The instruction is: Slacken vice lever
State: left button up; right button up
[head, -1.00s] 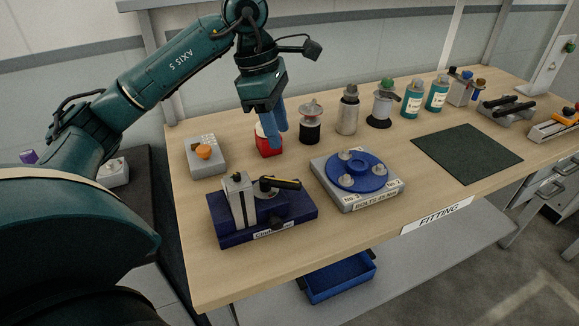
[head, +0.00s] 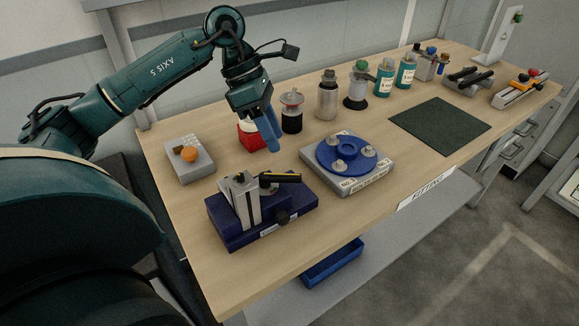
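A dark blue block with an upright grey jaw (head: 249,205) stands at the bench's front left. A black lever with a yellow stripe (head: 281,178) lies across its top, pointing right. At the far right is a grey device with a yellow-orange bar and a red knob (head: 520,90). I cannot tell for sure which of them is the vice. My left gripper (head: 270,146) points down, above and behind the blue block, in front of a red block. Its blue fingers overlap in this view, so the gap is unclear. It is apart from the lever. My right gripper is out of view.
A blue disc with bolts (head: 347,155) sits on a grey base right of the lever. A grey box with an orange knob (head: 190,160) is at left. The red block (head: 248,138), canisters and bottles (head: 405,75) line the back. The dark mat (head: 440,125) is clear.

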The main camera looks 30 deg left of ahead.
aim_at(283, 179)
pick_arm(q)
jog(key=p+x, duration=0.1)
jog(key=x, duration=0.8)
jog(key=shift+c, duration=0.4)
grip_shut()
